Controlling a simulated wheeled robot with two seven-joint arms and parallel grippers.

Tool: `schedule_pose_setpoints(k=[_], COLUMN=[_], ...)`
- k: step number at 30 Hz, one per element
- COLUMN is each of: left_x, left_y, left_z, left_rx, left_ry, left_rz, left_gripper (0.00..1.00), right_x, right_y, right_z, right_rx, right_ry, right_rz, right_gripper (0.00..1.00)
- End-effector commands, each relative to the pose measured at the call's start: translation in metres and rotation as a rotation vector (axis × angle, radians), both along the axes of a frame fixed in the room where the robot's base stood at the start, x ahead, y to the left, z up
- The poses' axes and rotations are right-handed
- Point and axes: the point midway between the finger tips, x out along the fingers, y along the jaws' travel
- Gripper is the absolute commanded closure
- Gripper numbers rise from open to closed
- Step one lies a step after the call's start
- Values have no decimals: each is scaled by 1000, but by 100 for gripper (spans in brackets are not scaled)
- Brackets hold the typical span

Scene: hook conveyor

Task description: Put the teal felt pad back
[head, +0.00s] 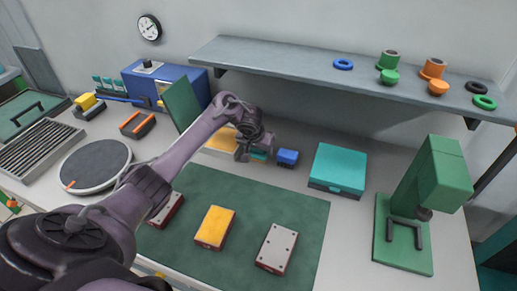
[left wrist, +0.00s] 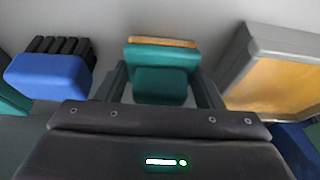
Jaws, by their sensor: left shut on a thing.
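The teal felt pad (left wrist: 162,72) shows in the left wrist view as a teal block with a tan strip along its far edge. It sits between the two fingers of my left gripper (left wrist: 163,92), which is shut on it. In the head view only a small teal part of the pad (head: 259,155) shows beside my left gripper (head: 250,152), at the back of the table. The arm hides the rest, and I cannot tell whether the pad touches the table. My right gripper is not in view.
A blue brush (head: 288,157) stands just right of the pad, with an orange-yellow tray (head: 220,142) to its left. A teal box (head: 338,168) is farther right. Several blocks lie on the green mat (head: 300,215). A wall shelf (head: 300,67) runs above.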

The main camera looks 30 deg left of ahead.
Motion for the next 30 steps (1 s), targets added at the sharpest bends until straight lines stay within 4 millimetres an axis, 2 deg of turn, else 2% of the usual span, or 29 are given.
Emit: schedule_pose_setpoints(k=[1, 6, 14, 17, 20, 27, 30], left_x=[0, 0, 0, -1, -6, -26, -33], left_y=[0, 0, 0, -1, -2, -6, -7], left_z=[-1, -1, 0, 6, 20, 74, 92], left_rx=[0, 0, 0, 1, -1, 2, 4], left_ry=[1, 1, 1, 0, -1, -4, 2], left_rz=[-1, -1, -1, -2, -3, -3, -2], left_gripper=[36, 17, 17, 17, 17, 17, 17], right_x=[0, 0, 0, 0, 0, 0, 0], right_y=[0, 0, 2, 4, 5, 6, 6], right_z=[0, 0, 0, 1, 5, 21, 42], right_rx=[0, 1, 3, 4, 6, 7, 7], right_ry=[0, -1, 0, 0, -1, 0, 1], right_rz=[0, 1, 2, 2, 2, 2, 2], right_gripper=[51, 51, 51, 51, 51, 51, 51])
